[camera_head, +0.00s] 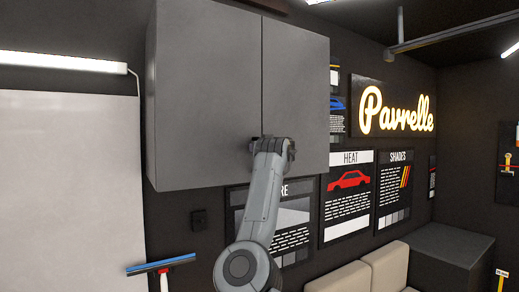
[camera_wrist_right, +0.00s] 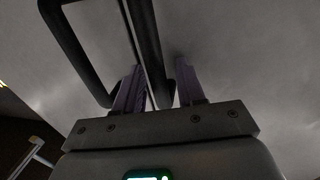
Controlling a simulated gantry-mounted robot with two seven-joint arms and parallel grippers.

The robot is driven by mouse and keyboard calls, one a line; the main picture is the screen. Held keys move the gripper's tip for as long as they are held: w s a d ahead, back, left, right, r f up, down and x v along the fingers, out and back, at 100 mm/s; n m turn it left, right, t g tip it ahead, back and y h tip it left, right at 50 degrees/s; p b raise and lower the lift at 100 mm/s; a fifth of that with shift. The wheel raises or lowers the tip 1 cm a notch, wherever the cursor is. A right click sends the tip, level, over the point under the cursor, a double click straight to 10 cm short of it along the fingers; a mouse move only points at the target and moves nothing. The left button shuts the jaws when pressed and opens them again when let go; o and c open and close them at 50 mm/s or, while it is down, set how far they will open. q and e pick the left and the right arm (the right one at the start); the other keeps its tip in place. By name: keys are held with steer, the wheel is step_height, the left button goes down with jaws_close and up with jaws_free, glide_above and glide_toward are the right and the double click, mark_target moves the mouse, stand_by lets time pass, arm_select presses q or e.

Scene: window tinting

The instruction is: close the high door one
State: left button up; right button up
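The high grey cabinet has a left door (camera_head: 207,90) and a right door (camera_head: 296,85). Both doors look flush, with a thin seam between them in the head view. My right gripper (camera_head: 272,145) is at the lower end of the seam, in front of the handles. In the right wrist view, my right gripper (camera_wrist_right: 157,92) has its two fingers apart, with one dark bar handle (camera_wrist_right: 148,45) between them and a gap beside it. A second dark handle (camera_wrist_right: 70,45) is to the left of the fingers. My left gripper is not in view.
A white panel (camera_head: 70,180) is at the left, with a blue-edged squeegee (camera_head: 160,265) low beside it. Posters (camera_head: 347,195) hang on the wall below and right of the cabinet. A beige seat (camera_head: 385,268) stands at the lower right.

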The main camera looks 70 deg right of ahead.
steer(key=shift+s+a, duration=0.1)
steer(key=shift+s+a+b, duration=0.2)
steer(key=shift+a+b, duration=0.1)
steer(key=shift+b, duration=0.1)
steer(key=b+v, duration=0.4)
steer(key=v, duration=0.5)
steer(key=shift+s+a, duration=0.25)
steer(key=shift+a, duration=0.05)
steer(key=shift+w, duration=0.1)
